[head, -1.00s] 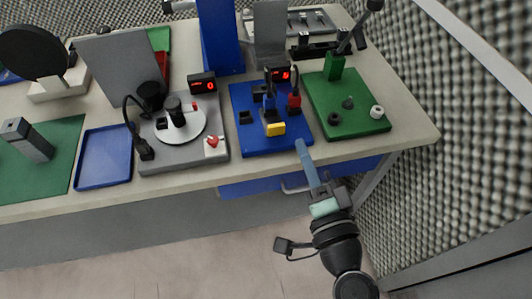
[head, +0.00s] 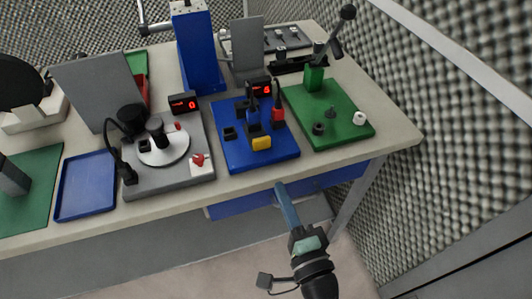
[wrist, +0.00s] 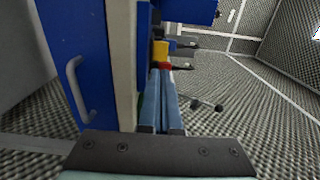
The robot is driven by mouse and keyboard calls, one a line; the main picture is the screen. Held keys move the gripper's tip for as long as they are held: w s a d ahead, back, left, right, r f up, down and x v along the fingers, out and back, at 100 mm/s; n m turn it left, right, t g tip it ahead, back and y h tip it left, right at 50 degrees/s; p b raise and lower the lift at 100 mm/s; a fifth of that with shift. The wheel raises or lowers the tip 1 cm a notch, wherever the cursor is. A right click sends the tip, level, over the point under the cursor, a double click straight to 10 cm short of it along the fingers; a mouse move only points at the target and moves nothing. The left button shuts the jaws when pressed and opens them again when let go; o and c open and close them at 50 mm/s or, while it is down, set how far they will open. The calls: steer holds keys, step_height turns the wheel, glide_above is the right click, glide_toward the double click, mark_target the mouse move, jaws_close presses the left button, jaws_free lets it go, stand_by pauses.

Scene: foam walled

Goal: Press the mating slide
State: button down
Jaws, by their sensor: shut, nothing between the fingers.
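The blue fixture (head: 228,150) lies on the bench near its front edge. My gripper (head: 280,188) has long blue fingers, shut and empty, in front of the bench edge and apart from the fixture. In the wrist view the fingers (wrist: 165,98) point along the bench edge, with the yellow block (wrist: 160,50) beyond their tips.
A blue drawer (head: 235,207) with a handle is under the bench, close to my fingers. A green fixture (head: 340,133) with a lever stands right of the blue one, a grey fixture (head: 185,174) left. Foam walls close off the right side.

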mark_target(261, 145)
steer(key=p+x, duration=0.1)
steer(key=x, duration=0.9)
steer(key=shift+w, duration=0.15)
steer(key=shift+b+x, duration=0.75)
steer(key=shift+x, duration=0.85)
steer(key=shift+r, duration=0.1)
